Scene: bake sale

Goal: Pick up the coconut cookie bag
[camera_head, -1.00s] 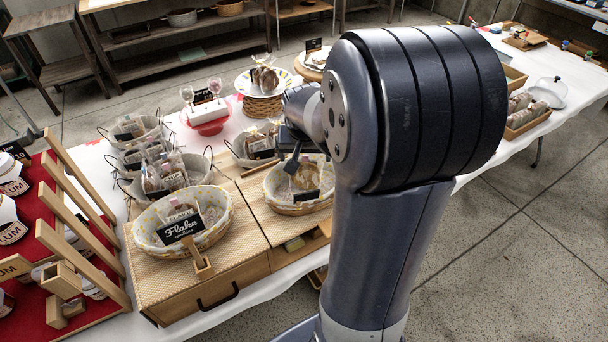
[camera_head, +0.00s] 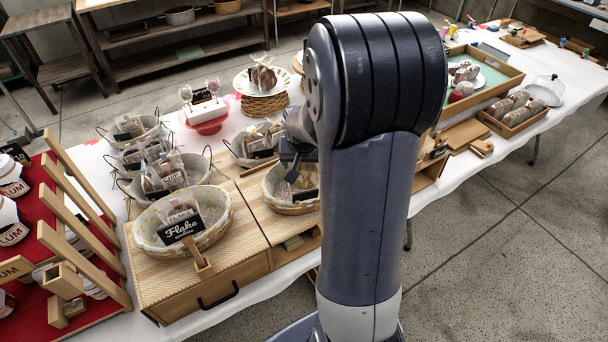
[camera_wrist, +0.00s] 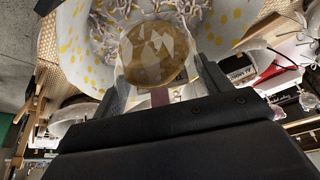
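A clear bag with a round golden-brown cookie (camera_wrist: 155,52) shows in the wrist view, in a white basket with yellow dots (camera_wrist: 72,40). A pinkish tie or strip hangs below the cookie. My gripper (camera_wrist: 162,76) has its two fingers apart, one on each side of the bag; I see no firm contact. In the head view my gripper (camera_head: 292,168) is low over the right front basket (camera_head: 271,194), partly hidden by my arm. That basket's bag is hidden there, and I cannot read its label.
The Flake cookies basket (camera_head: 218,236) stands left of it on a woven-topped wooden box. Wire-handled baskets of bags, one of them here (camera_head: 243,156), stand behind. A red stand (camera_head: 207,120) and a cake plate are further back. Wooden trays (camera_head: 514,126) lie to the right.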

